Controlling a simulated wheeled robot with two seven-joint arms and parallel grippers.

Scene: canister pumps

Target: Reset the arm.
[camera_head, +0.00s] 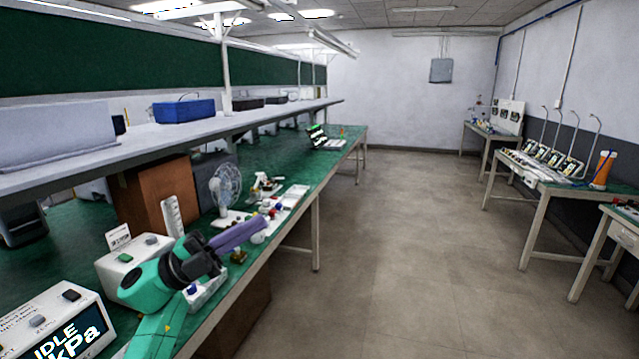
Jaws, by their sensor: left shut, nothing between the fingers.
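My left arm is teal with a dark wrist and comes in from the lower left over the green-topped bench (300,172). My left gripper (262,224) is purple, points to the right and away, and looks shut with nothing held. It is over or beside the bench's front edge; its exact height is hard to tell. A white box with a display reading "IDLE" and "kPa" (62,322) stands at the lower left. A white box with green and grey buttons (133,258) stands behind my wrist, partly hidden by it. My right gripper is out of view.
A small fan (226,186), a brown box (157,196) and several small parts stand on the bench beyond my gripper. A shelf (150,137) with a blue bin (184,111) hangs above. The floor (400,240) to the right is clear, with more tables at the right wall.

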